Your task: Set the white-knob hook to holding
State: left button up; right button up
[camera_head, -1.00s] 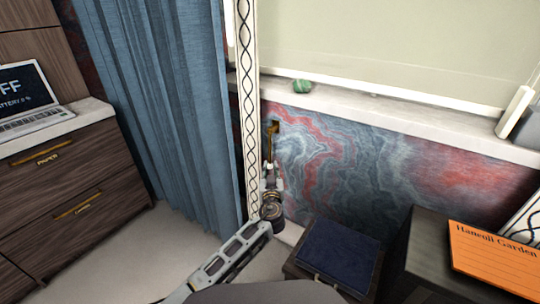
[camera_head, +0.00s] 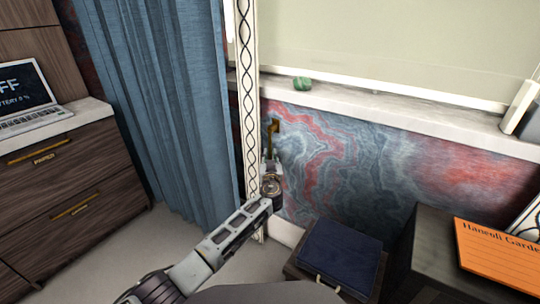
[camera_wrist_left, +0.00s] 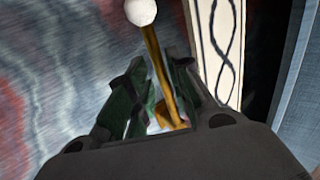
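The brass hook (camera_head: 274,127) is mounted on the marbled wall below the window sill, and its rod runs downward. In the left wrist view the brass rod (camera_wrist_left: 161,72) ends in a round white knob (camera_wrist_left: 140,11). My left gripper (camera_head: 270,162) is at the lower part of the hook. In the left wrist view its dark green fingers (camera_wrist_left: 158,70) stand on either side of the rod, with narrow gaps showing, so it looks open around it. The knob sticks out past the fingertips there; in the head view I cannot make it out clearly. My right gripper is not in view.
A white patterned strip (camera_head: 247,100) and a blue curtain (camera_head: 160,110) are close on the left. A sill (camera_head: 390,107) with a green object (camera_head: 302,83) runs above. A dark blue-topped box (camera_head: 338,255) and a dark cabinet (camera_head: 425,255) stand below right.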

aim_at(270, 153)
pick_arm(q)
jog(key=shift+w+b, duration=0.65)
jog(key=shift+w, duration=1.05)
grip_shut()
